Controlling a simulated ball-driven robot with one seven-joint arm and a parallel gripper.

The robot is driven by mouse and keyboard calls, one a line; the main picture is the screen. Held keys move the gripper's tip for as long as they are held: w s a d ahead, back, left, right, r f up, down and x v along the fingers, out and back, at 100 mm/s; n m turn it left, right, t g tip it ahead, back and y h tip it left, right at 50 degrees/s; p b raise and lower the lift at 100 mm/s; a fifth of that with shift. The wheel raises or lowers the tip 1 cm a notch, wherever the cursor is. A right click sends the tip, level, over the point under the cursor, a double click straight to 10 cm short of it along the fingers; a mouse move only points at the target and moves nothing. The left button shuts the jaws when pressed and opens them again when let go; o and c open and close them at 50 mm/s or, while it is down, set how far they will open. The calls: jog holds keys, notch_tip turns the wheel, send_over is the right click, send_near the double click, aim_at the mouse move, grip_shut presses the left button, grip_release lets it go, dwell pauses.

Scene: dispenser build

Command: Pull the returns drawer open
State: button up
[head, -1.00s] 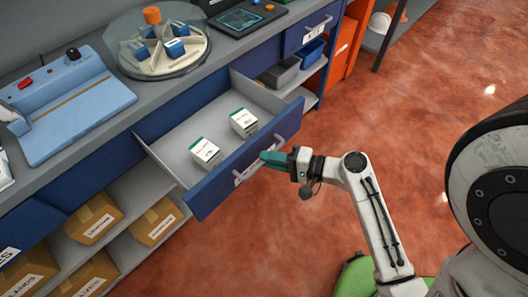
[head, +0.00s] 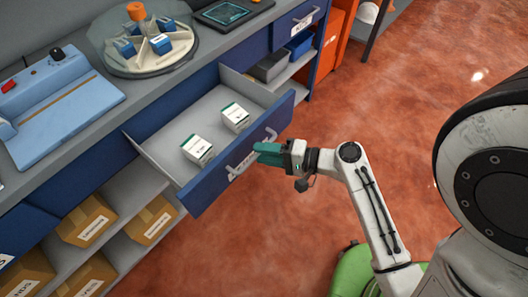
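The returns drawer (head: 213,189) stands well out from the blue counter, its grey inside showing. Its front carries a pale bar handle (head: 240,170) and a label, partly hidden. Two white cartons with green tops, a left one (head: 198,150) and a right one (head: 236,117), stand in the drawer. My gripper (head: 258,152), with teal fingers, is at the middle of the handle, reaching from the right. The fingers overlap the bar in this view; their gap is hidden, so I cannot tell whether they are closed around it.
On the counter are a blue device (head: 60,115), a round carousel (head: 125,68) and a dark screen (head: 232,13). Cardboard boxes (head: 86,221) fill the shelves below. Another blue drawer (head: 298,25) is shut at the right.

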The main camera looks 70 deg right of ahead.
jog(key=v, duration=1)
jog(key=shift+s+b, duration=0.2)
jog(key=shift+b, duration=0.25)
jog(key=shift+f, duration=0.1)
jog(key=w+a+f+n+g+h, duration=0.2)
jog(key=w+a+f+n+g, duration=0.1)
jog(key=a+f+n+g, duration=0.5)
jog(key=a+n+g, duration=0.3)
jog(key=n+g, duration=0.3)
jog(key=n, duration=0.3)
jog(key=shift+a+f+g, duration=0.15)
jog(key=shift+f+g, duration=0.15)
